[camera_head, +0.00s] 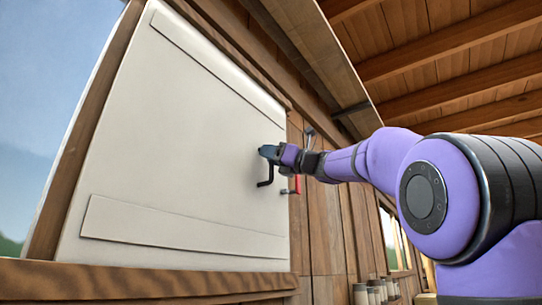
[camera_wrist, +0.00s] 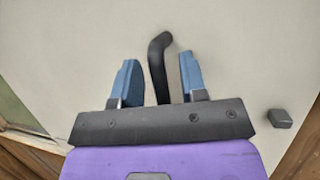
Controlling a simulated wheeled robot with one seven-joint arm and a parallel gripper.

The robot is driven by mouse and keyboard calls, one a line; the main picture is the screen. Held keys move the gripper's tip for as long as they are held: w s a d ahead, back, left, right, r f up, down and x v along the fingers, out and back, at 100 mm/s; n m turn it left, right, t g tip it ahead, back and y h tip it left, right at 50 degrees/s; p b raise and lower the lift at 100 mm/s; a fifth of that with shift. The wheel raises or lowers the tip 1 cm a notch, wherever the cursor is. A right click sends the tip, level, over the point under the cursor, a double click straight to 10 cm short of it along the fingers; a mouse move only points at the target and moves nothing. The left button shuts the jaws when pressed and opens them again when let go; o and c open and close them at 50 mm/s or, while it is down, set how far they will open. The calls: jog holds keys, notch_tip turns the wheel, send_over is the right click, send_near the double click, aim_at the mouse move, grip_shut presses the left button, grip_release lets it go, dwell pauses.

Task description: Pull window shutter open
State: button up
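The window shutter (camera_head: 185,130) is a large cream panel that fills the left half of the head view. It also fills most of the wrist view (camera_wrist: 235,50). A black bent handle (camera_head: 266,179) sits near its right edge. In the wrist view the handle (camera_wrist: 158,62) rises between the two blue fingers of my gripper (camera_wrist: 157,78), with a gap on each side. My gripper (camera_head: 268,152) is open at the handle. The handle's lower end is hidden behind the gripper body. How far the shutter stands open is hard to tell.
A small red part (camera_head: 291,187) is beside the shutter's right edge. A dark block (camera_wrist: 281,118) shows at lower right in the wrist view. A wooden sill (camera_head: 140,280) runs below the shutter. Several jars (camera_head: 375,291) stand at the lower right. Sky shows at far left.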

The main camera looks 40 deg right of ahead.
jog(key=shift+c, duration=0.4)
grip_shut()
jog(key=shift+a, duration=0.1)
